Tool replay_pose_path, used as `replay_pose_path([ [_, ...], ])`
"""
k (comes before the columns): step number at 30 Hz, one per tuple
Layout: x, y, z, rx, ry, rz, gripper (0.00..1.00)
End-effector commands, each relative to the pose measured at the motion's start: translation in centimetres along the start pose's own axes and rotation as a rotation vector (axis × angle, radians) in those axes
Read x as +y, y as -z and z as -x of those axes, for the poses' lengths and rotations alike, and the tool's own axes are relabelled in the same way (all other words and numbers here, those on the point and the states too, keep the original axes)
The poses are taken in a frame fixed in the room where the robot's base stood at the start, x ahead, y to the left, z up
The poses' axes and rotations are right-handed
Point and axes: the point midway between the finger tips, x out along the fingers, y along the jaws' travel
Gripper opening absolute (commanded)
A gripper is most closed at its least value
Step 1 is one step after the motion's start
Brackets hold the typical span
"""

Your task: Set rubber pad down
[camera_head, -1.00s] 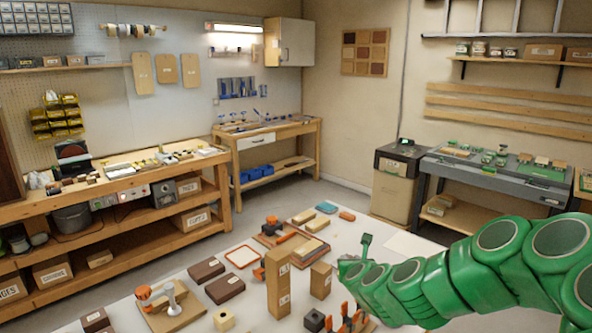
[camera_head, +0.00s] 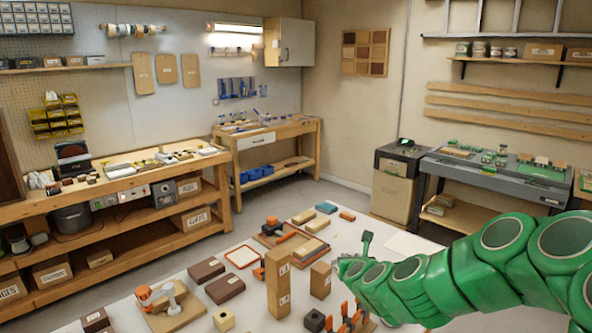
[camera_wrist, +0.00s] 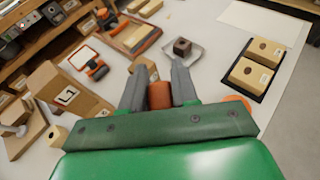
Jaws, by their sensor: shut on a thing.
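My gripper (camera_wrist: 157,75) shows in the wrist view with its two grey fingers closed on a reddish-brown, rounded piece (camera_wrist: 159,96), which I take to be the rubber pad. The piece sits between the fingers, close to the palm. Its underside is hidden, and I cannot tell whether it touches anything below. In the head view, my green arm reaches in from the right over the white table (camera_head: 405,245). The held piece cannot be made out there.
In the wrist view, a dark block (camera_wrist: 182,47) sits on a grey plate beyond the fingers. Two tan blocks (camera_wrist: 248,74) lie on a dark tray at right. Tall wooden blocks (camera_head: 278,283) and orange-handled tools crowd the table left of my arm. A white sheet (camera_wrist: 262,22) lies at the far right.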

Motion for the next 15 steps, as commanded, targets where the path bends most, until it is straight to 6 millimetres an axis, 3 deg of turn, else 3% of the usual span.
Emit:
replay_pose_path([
  [7,0.1,-0.6,0.8,0.001,-0.003,0.0,0.0],
  [15,0.3,1.4,-1.6,0.006,-0.009,-0.001,0.0],
])
